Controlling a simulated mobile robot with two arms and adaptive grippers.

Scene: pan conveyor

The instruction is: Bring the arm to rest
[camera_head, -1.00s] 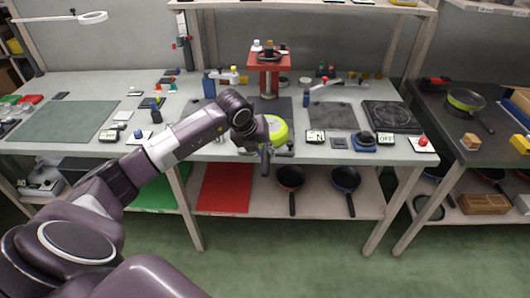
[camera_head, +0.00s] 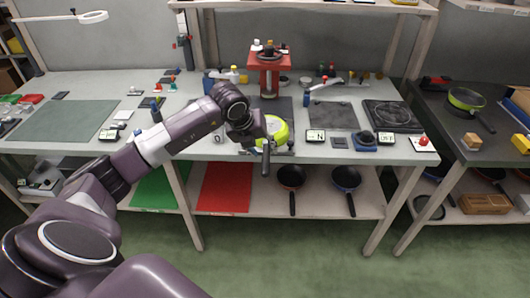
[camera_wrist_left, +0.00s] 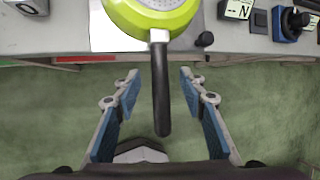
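My left arm reaches in from the left in the head view, and its gripper (camera_wrist_left: 160,108) shows best in the left wrist view. There its two blue-padded fingers stand wide apart. The black handle (camera_wrist_left: 161,92) of a lime-green pan (camera_wrist_left: 188,16) runs between them without contact that I can see. In the head view the green pan (camera_head: 278,130) lies at the front edge of the table, partly hidden by my left wrist, with its handle over the edge. My right gripper shows in neither view.
A red press (camera_head: 268,62) stands behind the pan. Two dark pans, one red-rimmed (camera_head: 291,178) and one blue-rimmed (camera_head: 345,179), sit on the shelf below. A side table at the right holds another green pan (camera_head: 466,99). Open floor lies in front.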

